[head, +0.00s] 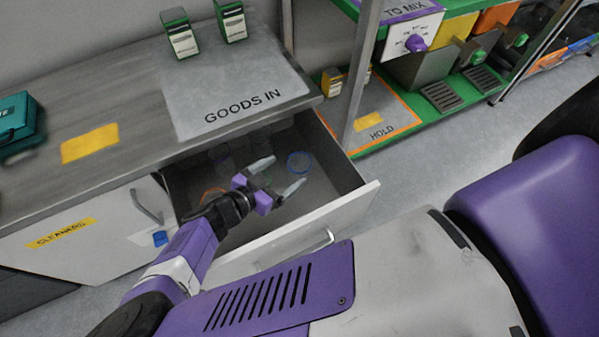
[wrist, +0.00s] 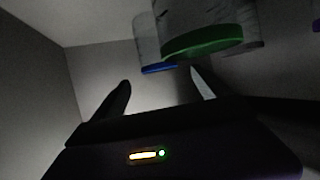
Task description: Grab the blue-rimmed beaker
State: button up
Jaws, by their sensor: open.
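The blue-rimmed beaker (head: 300,162) is inside the open drawer, toward its right side in the head view. In the wrist view a clear beaker with a blue rim (wrist: 152,68) is partly hidden behind a green-rimmed beaker (wrist: 205,42), which is closer to the camera. My gripper (head: 277,177) is open inside the drawer, its fingers pointing right. In the wrist view nothing is clearly held between the fingers (wrist: 160,92).
The drawer (head: 345,202) is pulled out below the counter (head: 130,90). An orange-rimmed vessel (head: 212,193) is in the drawer beside my wrist, and clear vessels (head: 220,155) stand toward the back. Drawer walls closely bound the space around my gripper.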

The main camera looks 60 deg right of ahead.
aim_at(299, 162)
jog(key=b+x, duration=0.1)
jog(key=x, duration=0.4)
jog(key=shift+f+b, duration=0.1)
jog(key=shift+b, duration=0.2)
grip_shut()
